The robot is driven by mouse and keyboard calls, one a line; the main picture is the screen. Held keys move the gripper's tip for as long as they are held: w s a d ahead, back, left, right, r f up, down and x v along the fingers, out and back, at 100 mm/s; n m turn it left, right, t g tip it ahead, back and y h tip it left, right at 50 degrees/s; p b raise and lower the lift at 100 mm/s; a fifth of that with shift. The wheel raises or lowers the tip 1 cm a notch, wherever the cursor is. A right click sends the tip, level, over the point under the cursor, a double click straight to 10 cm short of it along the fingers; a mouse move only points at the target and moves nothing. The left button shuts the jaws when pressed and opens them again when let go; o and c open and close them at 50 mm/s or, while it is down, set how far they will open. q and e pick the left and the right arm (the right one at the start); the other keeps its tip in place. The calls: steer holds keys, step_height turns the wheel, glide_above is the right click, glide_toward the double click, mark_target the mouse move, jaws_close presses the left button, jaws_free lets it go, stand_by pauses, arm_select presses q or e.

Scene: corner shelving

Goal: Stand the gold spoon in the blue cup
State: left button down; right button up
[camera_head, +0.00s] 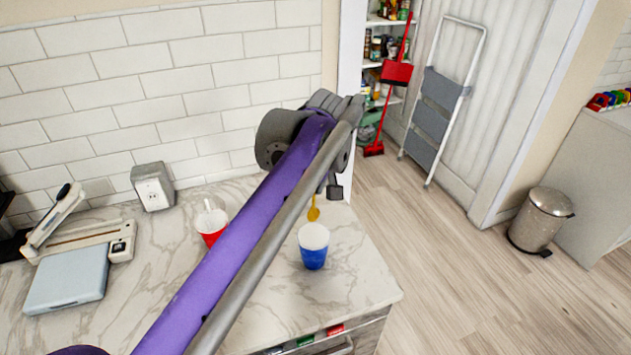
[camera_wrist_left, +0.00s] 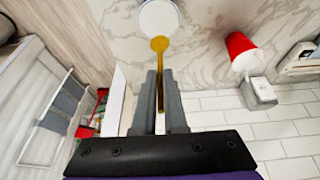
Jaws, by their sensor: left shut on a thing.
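The blue cup (camera_head: 314,258) with a white inside stands upright near the counter's right front. It shows at the top edge of the left wrist view (camera_wrist_left: 159,18). My left gripper (camera_wrist_left: 160,78) is shut on the handle of the gold spoon (camera_wrist_left: 160,46), whose bowl points away from the fingers. In the head view the spoon (camera_head: 313,213) hangs bowl down behind and above the cup's rim. In the wrist view its bowl overlaps the cup's edge; I cannot tell whether they touch. My arm hides most of the gripper in the head view. My right gripper is out of view.
A red cup (camera_head: 211,236) stands left of the blue cup, partly behind my arm. The counter (camera_head: 370,284) is bare right of the blue cup.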

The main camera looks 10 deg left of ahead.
arm_select(q)
step_height(320, 180, down, 3)
steer(key=shift+r+b, duration=0.2)
steer(key=shift+b, duration=0.4)
step_height(320, 180, down, 9)
steer(key=b, duration=0.3)
steer(key=shift+r, duration=0.2)
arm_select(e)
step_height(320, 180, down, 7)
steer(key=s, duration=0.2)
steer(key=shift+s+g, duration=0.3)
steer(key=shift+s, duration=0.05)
arm_select(q)
steer(key=c, duration=0.9)
jaws_free()
steer(key=v, duration=1)
steer(key=shift+r, duration=0.4)
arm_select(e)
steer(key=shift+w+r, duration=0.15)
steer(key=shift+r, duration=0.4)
arm_select(q)
steer(key=shift+s, duration=0.1)
